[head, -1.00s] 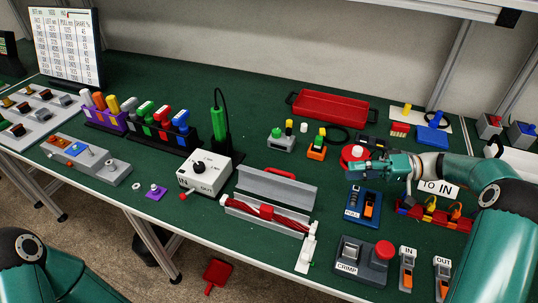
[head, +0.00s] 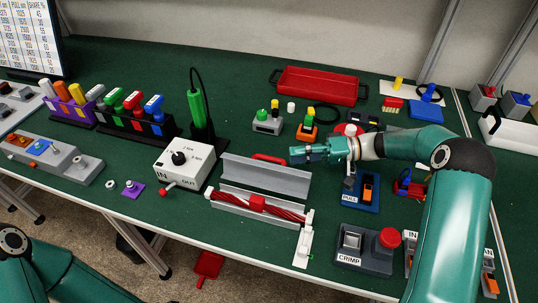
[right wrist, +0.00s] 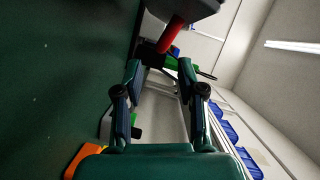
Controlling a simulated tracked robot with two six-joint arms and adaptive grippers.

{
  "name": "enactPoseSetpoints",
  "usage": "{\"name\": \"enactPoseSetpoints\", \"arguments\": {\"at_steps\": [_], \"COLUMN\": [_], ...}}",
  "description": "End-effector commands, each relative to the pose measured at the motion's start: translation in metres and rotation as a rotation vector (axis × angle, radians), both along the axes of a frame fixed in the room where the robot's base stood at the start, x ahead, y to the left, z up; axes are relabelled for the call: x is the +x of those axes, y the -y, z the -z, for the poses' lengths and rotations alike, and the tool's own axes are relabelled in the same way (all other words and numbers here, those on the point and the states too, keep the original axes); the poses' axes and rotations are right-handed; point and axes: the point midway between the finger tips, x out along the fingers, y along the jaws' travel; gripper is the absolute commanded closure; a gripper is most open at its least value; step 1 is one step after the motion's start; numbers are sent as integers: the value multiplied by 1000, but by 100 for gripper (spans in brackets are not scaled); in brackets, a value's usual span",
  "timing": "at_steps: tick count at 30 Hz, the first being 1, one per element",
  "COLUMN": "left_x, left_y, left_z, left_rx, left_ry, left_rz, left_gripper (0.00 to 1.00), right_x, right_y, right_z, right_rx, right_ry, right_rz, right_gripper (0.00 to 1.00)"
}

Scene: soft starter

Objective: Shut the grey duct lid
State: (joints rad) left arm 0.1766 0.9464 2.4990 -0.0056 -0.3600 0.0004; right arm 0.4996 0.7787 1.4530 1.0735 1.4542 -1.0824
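The grey duct (head: 232,208) lies near the table's front edge with red cables (head: 285,211) in its channel. Its grey lid (head: 265,180) stands raised along the back side, open, with a red handle (head: 270,158) behind its upper edge. My right gripper (head: 292,154) is just right of the handle, pointing left, apart from the lid as far as I can tell. The right wrist view shows its two fingers (right wrist: 160,75) spread and empty, with the red handle (right wrist: 171,35) beyond their tips. My left arm shows at lower left; its gripper is out of view.
A white box with a dial (head: 183,165) stands left of the duct. A white end piece (head: 304,245) is at its right end. The blue PULL unit (head: 360,192) and CRIMP unit (head: 365,248) stand to the right. A red tray (head: 318,85) is behind.

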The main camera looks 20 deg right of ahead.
Motion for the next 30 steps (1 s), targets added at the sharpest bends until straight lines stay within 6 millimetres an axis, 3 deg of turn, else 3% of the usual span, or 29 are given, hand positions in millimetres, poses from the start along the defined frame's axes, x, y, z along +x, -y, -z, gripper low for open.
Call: {"name": "enactPoseSetpoints", "arguments": {"at_steps": [6, 12, 24, 26, 30], "left_x": [0, 0, 0, 0, 0], "left_y": [0, 0, 0, 0, 0], "left_z": [-14, -19, -19, -19, -19], "left_rx": [0, 0, 0, 0, 0], "left_ry": [0, 0, 0, 0, 0], "left_rz": [0, 0, 0, 0, 0], "left_gripper": [60, 60, 60, 60, 60], "right_x": [10, 16, 18, 18, 18], "right_y": [-43, -65, -72, -72, -72], "right_z": [3, 7, 10, 10, 10], "right_rx": [2, 1, 1, 1, 0], "right_ry": [-3, -2, 0, 0, 0], "right_rz": [0, 2, 5, 5, 5], "right_gripper": [61, 61, 61, 67, 91]}}
